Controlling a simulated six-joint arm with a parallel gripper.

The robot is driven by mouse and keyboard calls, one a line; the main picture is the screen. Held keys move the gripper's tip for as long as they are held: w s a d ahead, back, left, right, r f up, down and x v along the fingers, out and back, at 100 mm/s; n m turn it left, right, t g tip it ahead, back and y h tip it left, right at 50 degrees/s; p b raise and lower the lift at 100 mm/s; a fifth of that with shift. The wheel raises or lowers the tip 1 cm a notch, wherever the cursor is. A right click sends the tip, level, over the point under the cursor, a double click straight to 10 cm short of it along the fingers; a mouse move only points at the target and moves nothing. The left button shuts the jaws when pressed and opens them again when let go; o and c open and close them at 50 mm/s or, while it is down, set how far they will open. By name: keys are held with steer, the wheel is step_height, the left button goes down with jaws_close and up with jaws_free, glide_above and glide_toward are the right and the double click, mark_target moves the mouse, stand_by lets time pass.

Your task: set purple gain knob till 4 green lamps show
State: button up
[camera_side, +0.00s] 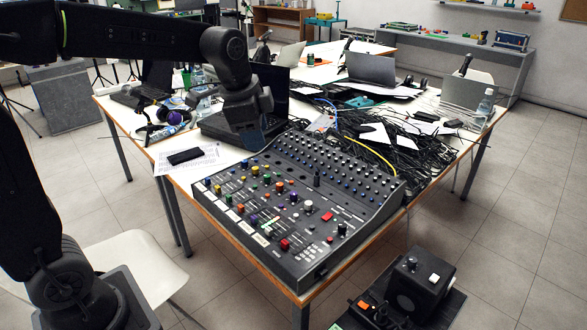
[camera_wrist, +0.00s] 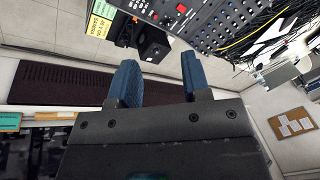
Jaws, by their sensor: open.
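The mixing console (camera_side: 330,235) lies on the front corner of the table, with rows of small coloured knobs and faders on its sloped face. The knobs are too small for me to tell surely which one is the purple gain knob. I cannot make out a row of lit green lamps. My gripper (camera_side: 262,140) is above the console's far left edge, apart from the coloured knobs. In the wrist view its two blue fingers (camera_wrist: 160,82) stand apart with nothing between them. That view shows only part of the console (camera_wrist: 205,22), at the top.
A black device (camera_side: 420,285) with a white and an orange button stands below right of the table. Tangled cables (camera_side: 400,145) and laptops (camera_side: 372,68) crowd the table behind the console. A black phone-like object (camera_side: 186,156) lies on papers at left. The air above the console is clear.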

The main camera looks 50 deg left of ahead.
steer(key=w+a+f+m+g, duration=0.1)
steer(key=w+a+f+m, duration=0.25)
steer(key=w, duration=0.25)
steer(key=w+a+f+m+g, duration=0.1)
steer(key=w+a+f+m, duration=0.2)
steer(key=w, duration=0.4)
steer(key=m+g, duration=0.1)
steer(key=m, duration=0.6)
glide_above(293, 193)
step_height(293, 193, down, 16)
steer(key=shift+f, duration=0.15)
step_height(293, 193, down, 9)
steer(key=c, duration=0.5)
steer(key=n, duration=0.4)
steer(key=shift+n, duration=0.25)
steer(key=shift+c, duration=0.2)
steer(key=n, duration=0.5)
steer(key=shift+d+n, duration=0.1)
steer(key=shift+n, duration=0.2)
steer(key=o, duration=0.8)
